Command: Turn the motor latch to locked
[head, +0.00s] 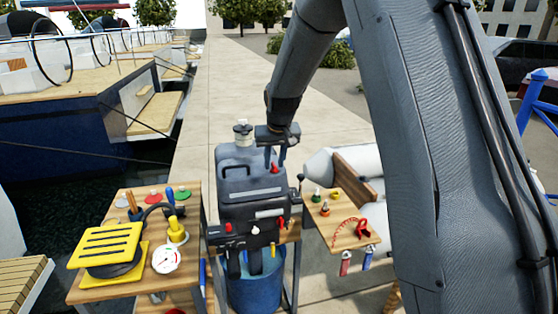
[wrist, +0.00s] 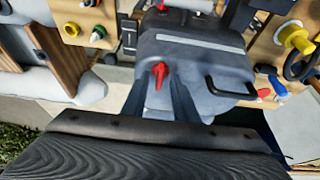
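The grey outboard motor (head: 250,200) stands upright in the middle of the head view. A small red lever (head: 275,168), which looks like the motor latch, sits on its upper cowl near the right edge. In the wrist view the red lever (wrist: 160,72) stands out from the cowl (wrist: 200,62), its narrow end pointing down in the picture. My gripper (head: 275,162) is over the cowl, pointing down. In the wrist view my gripper (wrist: 161,84) is open, with one finger on each side of the lever. I cannot tell whether either finger touches it.
A black carry handle (head: 236,170) is on the cowl beside the lever. A wooden side table (head: 130,279) at left holds a yellow-topped device (head: 105,243), a gauge (head: 166,259) and tools. A wooden shelf (head: 328,238) with knobs is at right. A blue bucket (head: 252,292) stands below.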

